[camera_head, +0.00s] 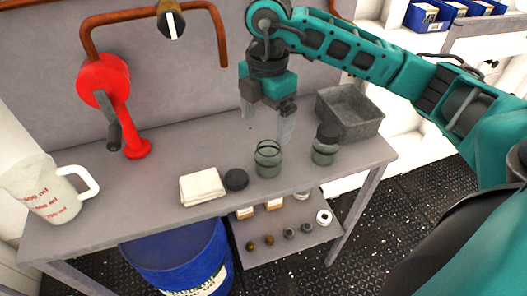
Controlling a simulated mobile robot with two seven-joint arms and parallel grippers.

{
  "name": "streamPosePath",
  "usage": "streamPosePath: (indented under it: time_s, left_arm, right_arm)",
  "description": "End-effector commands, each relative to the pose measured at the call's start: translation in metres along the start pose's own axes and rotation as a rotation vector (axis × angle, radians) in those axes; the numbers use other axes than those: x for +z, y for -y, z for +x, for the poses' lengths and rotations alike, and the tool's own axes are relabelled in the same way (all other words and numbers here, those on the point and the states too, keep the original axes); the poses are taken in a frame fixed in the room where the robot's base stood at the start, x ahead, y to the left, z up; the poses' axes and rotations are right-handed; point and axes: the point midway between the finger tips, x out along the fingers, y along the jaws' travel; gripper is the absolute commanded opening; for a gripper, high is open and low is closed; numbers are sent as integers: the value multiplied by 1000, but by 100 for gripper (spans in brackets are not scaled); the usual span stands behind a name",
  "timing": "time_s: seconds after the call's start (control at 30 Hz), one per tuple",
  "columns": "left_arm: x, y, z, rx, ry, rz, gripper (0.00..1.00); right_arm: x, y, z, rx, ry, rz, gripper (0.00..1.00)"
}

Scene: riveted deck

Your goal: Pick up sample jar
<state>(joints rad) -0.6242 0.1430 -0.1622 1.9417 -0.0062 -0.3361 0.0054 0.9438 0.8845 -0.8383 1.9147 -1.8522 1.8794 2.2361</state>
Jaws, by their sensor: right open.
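A clear sample jar (268,160) without a lid stands upright on the grey bench, near its front edge. A second glass jar (324,152) with a dark lid stands to its right. A loose black lid (236,180) lies left of the open jar. My right gripper (267,122) hangs pointing down above and behind the open jar, its fingers apart with nothing between them. The right finger looks see-through and comes down between the two jars in the picture. My left gripper is out of view.
A grey metal bin (350,112) stands at the bench's right back. A folded white cloth (202,187) and a white measuring jug (48,188) are to the left. A red hand-pump (105,85) stands at the back left. A blue drum (180,262) stands below.

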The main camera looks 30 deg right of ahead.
Motion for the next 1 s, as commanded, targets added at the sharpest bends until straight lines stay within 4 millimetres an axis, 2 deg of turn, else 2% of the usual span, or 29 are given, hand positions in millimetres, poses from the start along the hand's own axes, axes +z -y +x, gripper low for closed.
streamPosePath:
  time_s: [0.07,0.4,0.63,0.83,1.0]
  left_arm:
    - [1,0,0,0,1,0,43]
    - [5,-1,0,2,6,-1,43]
    - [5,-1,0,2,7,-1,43]
    - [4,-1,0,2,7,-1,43]
    - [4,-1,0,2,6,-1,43]
  right_arm:
    - [6,0,5,-2,26,23,93]
    - [8,0,64,-3,25,23,93]
    - [9,0,81,-3,25,24,93]
    - [14,-1,111,-3,24,22,93]
    - [14,-1,124,0,24,21,93]
